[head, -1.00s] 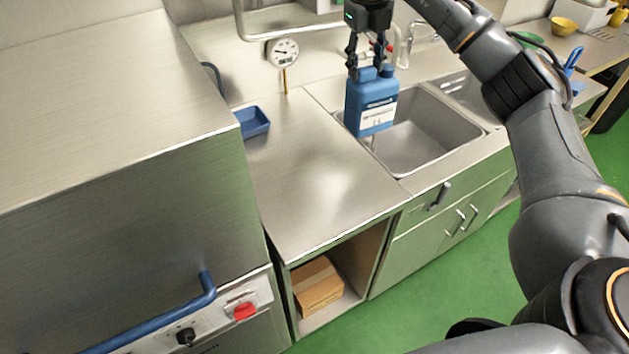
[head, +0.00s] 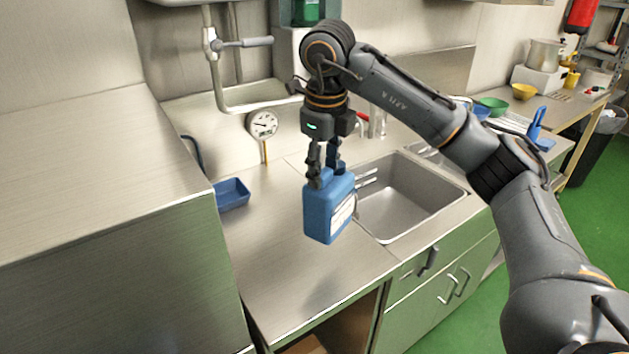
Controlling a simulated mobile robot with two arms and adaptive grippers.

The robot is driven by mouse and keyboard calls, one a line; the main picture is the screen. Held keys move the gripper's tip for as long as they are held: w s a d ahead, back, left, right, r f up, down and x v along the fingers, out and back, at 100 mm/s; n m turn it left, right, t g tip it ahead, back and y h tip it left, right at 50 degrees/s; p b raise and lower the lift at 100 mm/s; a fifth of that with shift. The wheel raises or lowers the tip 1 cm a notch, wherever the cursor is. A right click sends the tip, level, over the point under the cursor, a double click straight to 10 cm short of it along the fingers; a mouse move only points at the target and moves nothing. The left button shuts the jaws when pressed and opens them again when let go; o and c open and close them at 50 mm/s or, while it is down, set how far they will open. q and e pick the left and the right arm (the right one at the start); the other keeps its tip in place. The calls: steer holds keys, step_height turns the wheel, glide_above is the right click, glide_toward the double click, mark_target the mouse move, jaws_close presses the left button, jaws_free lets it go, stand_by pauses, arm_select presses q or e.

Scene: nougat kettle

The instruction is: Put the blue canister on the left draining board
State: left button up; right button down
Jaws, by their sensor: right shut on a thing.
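The blue canister (head: 322,212) has a white label and hangs upright from my right gripper (head: 325,178) in the head view. The gripper is shut on the top of the canister. The canister appears in front of the boundary between the left draining board (head: 285,270) and the sink; its exact height above the board is hard to tell. The left draining board is bare steel and lies to the left of the sink basin (head: 410,195). My left gripper is not in view.
A small blue tray (head: 231,194) sits at the back left of the board. A dial thermometer (head: 263,125) stands behind it. A large steel appliance (head: 110,190) rises at the left. The board's middle and front are clear.

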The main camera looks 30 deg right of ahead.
steer(key=w+d, duration=0.1)
steer(key=w+d+f, duration=0.2)
steer(key=d, duration=0.1)
steer(key=shift+w+f+p, duration=0.25)
steer(key=shift+w+p, duration=0.05)
steer(key=shift+w, duration=0.1)
steer(key=w+d+f+p, duration=0.3)
steer(key=f, duration=0.5)
steer(key=shift+f, duration=0.2)
steer(key=shift+w, duration=0.1)
steer(key=shift+f, duration=0.15)
steer(key=c, duration=0.7)
jaws_free()
